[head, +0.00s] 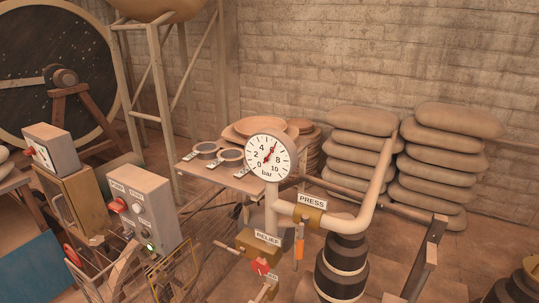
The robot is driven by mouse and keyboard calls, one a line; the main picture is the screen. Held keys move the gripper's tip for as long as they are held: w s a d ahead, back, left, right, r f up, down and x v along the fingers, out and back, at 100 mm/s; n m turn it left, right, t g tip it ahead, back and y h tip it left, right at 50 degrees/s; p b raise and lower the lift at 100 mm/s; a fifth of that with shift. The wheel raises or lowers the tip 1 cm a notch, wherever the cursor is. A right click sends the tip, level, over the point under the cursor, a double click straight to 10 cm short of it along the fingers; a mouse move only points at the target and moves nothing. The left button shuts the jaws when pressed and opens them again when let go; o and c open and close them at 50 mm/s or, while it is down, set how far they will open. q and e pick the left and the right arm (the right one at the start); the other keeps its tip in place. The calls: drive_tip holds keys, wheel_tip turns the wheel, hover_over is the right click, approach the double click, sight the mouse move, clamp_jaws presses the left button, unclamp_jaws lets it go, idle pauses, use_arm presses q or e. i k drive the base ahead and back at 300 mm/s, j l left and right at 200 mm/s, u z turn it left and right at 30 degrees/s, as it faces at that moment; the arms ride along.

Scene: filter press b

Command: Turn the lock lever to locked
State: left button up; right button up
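I cannot tell for certain which part is the lock lever. An orange handle (299,246) hangs straight down below the brass valve body (308,217) on the pipe, under the PRESS label (312,201). A red disc (261,266) sits in front of the brass block (258,246) labelled RELIEF, with a small, only partly readable tag beside it. A grey box (51,147) at the left carries a small red part (30,151) on its left face. Neither of my grippers can be made out in the head view.
A round pressure gauge (270,156) marked in bar stands above the pipe. A grey control box (140,208) has a red button and a lit green lamp. Stacked sacks (455,120) stand by the wall. A side table (240,182) holds labelled rings. Open floor shows at right.

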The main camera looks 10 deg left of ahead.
sight(219, 245)
drive_tip(key=z, duration=0.4)
drive_tip(key=j+z, duration=0.65)
drive_tip(key=z, duration=0.2)
drive_tip(key=k+j+z, duration=0.15)
drive_tip(key=z, duration=0.25)
drive_tip(key=k+j+z, duration=0.15)
drive_tip(key=j+z, duration=0.25)
